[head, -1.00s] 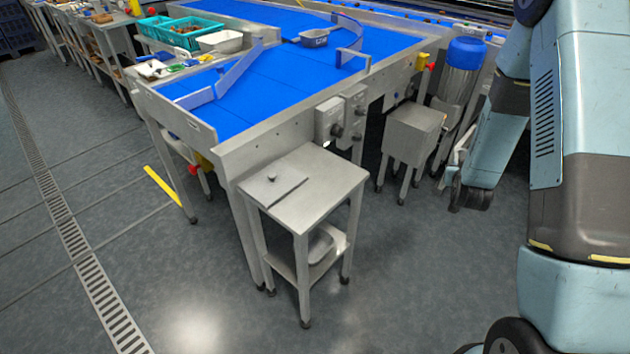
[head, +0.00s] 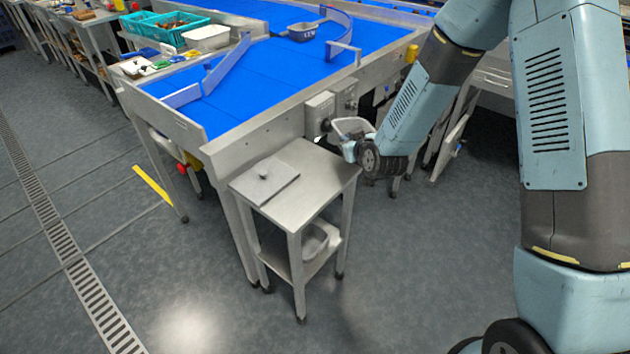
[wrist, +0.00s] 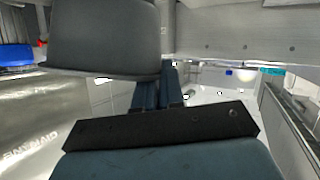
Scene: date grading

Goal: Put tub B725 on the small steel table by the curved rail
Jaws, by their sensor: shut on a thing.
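My gripper (head: 349,147) is shut on a pale grey tub (head: 352,126) and holds it up near the back right corner of a small steel table (head: 318,185). In the wrist view, the tub's grey wall (wrist: 103,40) fills the upper left, above my gripper's fingers (wrist: 170,85). No label can be read on it. The curved rail (head: 341,28) stands on the blue belt, farther back.
A blue-grey tub (head: 302,33) with a label sits on the belt (head: 262,72) beside the rail. A steel pan (head: 315,242) lies on the small table's lower shelf. Control boxes (head: 320,113) jut from the conveyor frame behind the table. Floor in front is clear.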

